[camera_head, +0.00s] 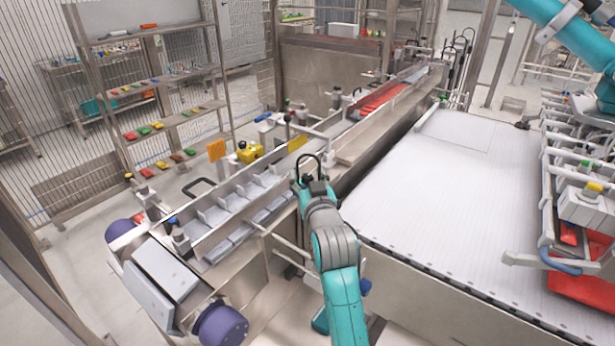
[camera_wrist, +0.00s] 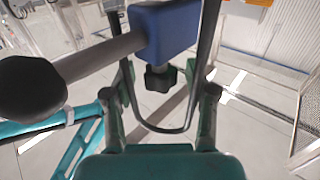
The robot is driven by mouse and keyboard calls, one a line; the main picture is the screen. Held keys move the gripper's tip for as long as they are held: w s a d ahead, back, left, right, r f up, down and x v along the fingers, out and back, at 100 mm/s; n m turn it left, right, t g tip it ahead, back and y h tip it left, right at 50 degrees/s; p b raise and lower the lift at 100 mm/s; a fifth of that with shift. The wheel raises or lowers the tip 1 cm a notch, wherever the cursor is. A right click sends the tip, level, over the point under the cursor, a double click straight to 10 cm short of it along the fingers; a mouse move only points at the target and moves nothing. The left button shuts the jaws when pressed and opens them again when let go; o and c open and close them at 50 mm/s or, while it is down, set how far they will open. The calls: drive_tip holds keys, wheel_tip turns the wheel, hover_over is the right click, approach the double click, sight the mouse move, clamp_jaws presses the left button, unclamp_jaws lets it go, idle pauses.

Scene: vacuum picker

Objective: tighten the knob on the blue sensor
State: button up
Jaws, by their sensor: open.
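The blue sensor (camera_wrist: 166,32) is a blue block at the top middle of the wrist view, fixed on a thick grey rod. Its small black knob (camera_wrist: 160,77) hangs on the side facing my palm. My gripper (camera_wrist: 162,14) is open, with one finger on each side of the sensor and knob. I see no finger clearly closed on the knob. In the head view my gripper (camera_head: 311,168) is beside the conveyor's near side rail, and I cannot make out the sensor for certain there.
The rod's large black round end (camera_wrist: 32,88) is close at the left in the wrist view. The conveyor (camera_head: 225,215) with metal flights runs behind my gripper. A wide white belt (camera_head: 440,190) lies to the right. Another teal arm (camera_head: 570,22) is at the upper right.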

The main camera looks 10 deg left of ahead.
drive_tip(key=shift+w, duration=0.1)
clamp_jaws()
drive_tip(key=shift+a+m+h, duration=0.1)
drive_tip(key=shift+m+h, duration=0.3)
drive_tip(key=shift+h, duration=0.2)
drive_tip(key=shift+m+t+h, duration=0.8)
drive_tip(key=shift+m+h, duration=0.9)
drive_tip(key=shift+h, duration=0.9)
drive_tip(key=shift+m+g+h, duration=0.25)
drive_tip(key=shift+m+h, duration=0.95)
drive_tip(key=shift+h, duration=0.65)
drive_tip(key=shift+m+g+h, duration=0.25)
drive_tip(key=shift+m+h, duration=0.95)
drive_tip(key=shift+h, duration=0.95)
unclamp_jaws()
